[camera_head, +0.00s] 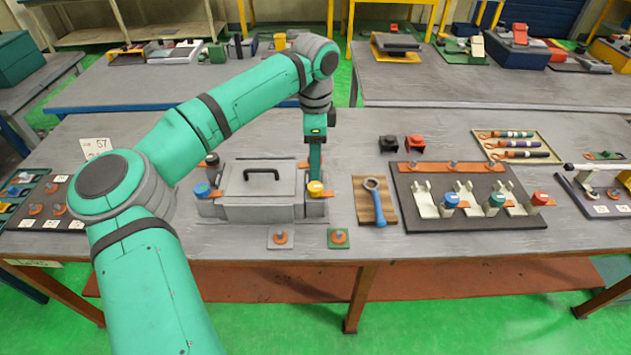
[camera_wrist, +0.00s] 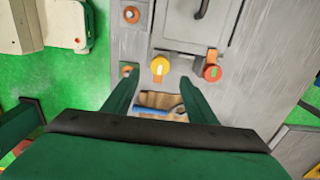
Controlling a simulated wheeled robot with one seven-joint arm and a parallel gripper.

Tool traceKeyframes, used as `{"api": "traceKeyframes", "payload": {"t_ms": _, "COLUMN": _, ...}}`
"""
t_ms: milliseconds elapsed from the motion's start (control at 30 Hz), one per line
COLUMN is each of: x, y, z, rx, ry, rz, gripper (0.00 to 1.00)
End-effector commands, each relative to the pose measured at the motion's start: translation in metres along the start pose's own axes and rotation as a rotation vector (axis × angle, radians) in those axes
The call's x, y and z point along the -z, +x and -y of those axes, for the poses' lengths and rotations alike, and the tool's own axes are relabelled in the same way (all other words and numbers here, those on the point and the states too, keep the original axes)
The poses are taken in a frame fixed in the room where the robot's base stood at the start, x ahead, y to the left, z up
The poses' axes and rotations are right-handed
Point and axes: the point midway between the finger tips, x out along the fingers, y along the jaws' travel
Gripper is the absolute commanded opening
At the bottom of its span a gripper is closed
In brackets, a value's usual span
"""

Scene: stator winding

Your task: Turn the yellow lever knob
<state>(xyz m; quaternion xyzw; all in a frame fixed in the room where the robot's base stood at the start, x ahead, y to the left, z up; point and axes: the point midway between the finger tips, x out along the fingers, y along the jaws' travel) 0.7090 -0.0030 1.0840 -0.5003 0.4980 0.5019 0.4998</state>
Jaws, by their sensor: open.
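The yellow lever knob (camera_head: 315,188) sits at the front right corner of a grey box (camera_head: 262,186) with a black handle (camera_head: 262,174). In the wrist view the yellow knob (camera_wrist: 159,66) shows a pale pointer bar and lies between the lines of my two fingers, near their tips. My gripper (camera_head: 315,172) points down just above the knob in the head view. In the wrist view my gripper (camera_wrist: 157,76) is open, with a green finger on each side and nothing held. I cannot tell whether the fingers touch the knob.
A blue knob (camera_head: 202,190) is at the box's left. A wooden board (camera_head: 364,210) with a blue-handled tool (camera_head: 375,200) lies to the right, then a dark rack (camera_head: 410,208).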

Motion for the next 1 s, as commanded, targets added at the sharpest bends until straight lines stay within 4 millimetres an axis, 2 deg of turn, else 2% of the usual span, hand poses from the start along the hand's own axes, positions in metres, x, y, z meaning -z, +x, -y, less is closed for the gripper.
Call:
{"api": "traceKeyframes", "payload": {"t_ms": 200, "x": 0.001, "y": 0.041, "z": -0.001, "rx": -0.002, "ry": 0.001, "rz": -0.004, "gripper": 0.52}}
{"api": "traceKeyframes", "payload": {"t_ms": 400, "x": 0.002, "y": 0.07, "z": -0.001, "rx": -0.002, "ry": 0.002, "rz": -0.004, "gripper": 0.52}}
{"api": "traceKeyframes", "payload": {"t_ms": 600, "x": 0.002, "y": 0.083, "z": 0.0, "rx": 0.0, "ry": 0.003, "rz": -0.003, "gripper": 0.52}}
{"api": "traceKeyframes", "payload": {"t_ms": 900, "x": 0.002, "y": 0.085, "z": 0.0, "rx": 0.0, "ry": 0.003, "rz": -0.003, "gripper": 0.52}}
{"api": "traceKeyframes", "payload": {"t_ms": 933, "x": 0.002, "y": 0.085, "z": 0.0, "rx": 0.0, "ry": 0.003, "rz": -0.003, "gripper": 0.47}}
{"api": "traceKeyframes", "payload": {"t_ms": 1000, "x": 0.002, "y": 0.085, "z": 0.0, "rx": 0.0, "ry": 0.003, "rz": -0.003, "gripper": 0.31}}
